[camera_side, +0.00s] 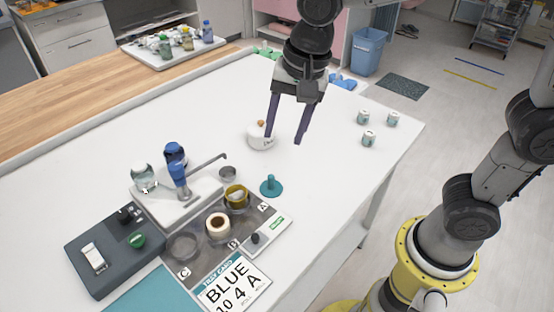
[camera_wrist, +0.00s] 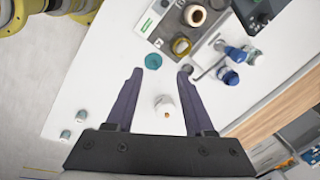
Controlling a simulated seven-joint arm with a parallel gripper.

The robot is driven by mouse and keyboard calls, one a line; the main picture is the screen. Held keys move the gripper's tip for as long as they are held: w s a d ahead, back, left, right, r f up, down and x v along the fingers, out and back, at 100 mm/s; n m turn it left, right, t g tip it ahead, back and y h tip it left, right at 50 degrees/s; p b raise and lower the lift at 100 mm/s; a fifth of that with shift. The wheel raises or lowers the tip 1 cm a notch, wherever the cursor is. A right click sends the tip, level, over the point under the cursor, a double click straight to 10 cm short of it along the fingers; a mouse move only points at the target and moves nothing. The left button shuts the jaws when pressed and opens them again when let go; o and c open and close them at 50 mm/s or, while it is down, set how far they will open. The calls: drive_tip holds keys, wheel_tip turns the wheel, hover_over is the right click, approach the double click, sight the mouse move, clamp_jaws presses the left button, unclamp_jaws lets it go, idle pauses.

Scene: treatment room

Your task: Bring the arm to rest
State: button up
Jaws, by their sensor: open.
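My gripper (camera_side: 284,122) hangs over the white table (camera_side: 330,165) in the side view, its two dark purple fingers pointing down. The fingers are spread apart with nothing held between them; the wrist view also shows the open gripper (camera_wrist: 160,78). A white lidded jar with an orange-brown knob (camera_side: 261,137) stands on the table just left of the fingers in the side view. In the wrist view the jar (camera_wrist: 165,104) appears between the fingers, lower down on the table. Whether the fingertips are above the jar's top is hard to tell.
A grey tray mat (camera_side: 205,258) holds several small dishes. A teal knobbed piece (camera_side: 271,187), a blue-topped dispenser (camera_side: 180,170) and a tray card (camera_side: 235,287) are near. Several small jars (camera_side: 369,138) stand at right. A bottle tray (camera_side: 150,50) is at the back.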

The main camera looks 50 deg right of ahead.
drive_tip(key=s+d+r+n+t, duration=0.3)
drive_tip(key=s+d+r, duration=0.1)
drive_tip(key=s+d, duration=0.65)
drive_tip(key=s+d+f+n, duration=0.2)
drive_tip(key=s+f+n, duration=0.2)
drive_tip(key=n, duration=0.4)
drive_tip(key=shift+s+f+h, duration=0.25)
drive_tip(key=shift+s+h, duration=0.15)
drive_tip(key=shift+s, duration=0.05)
idle(1.5)
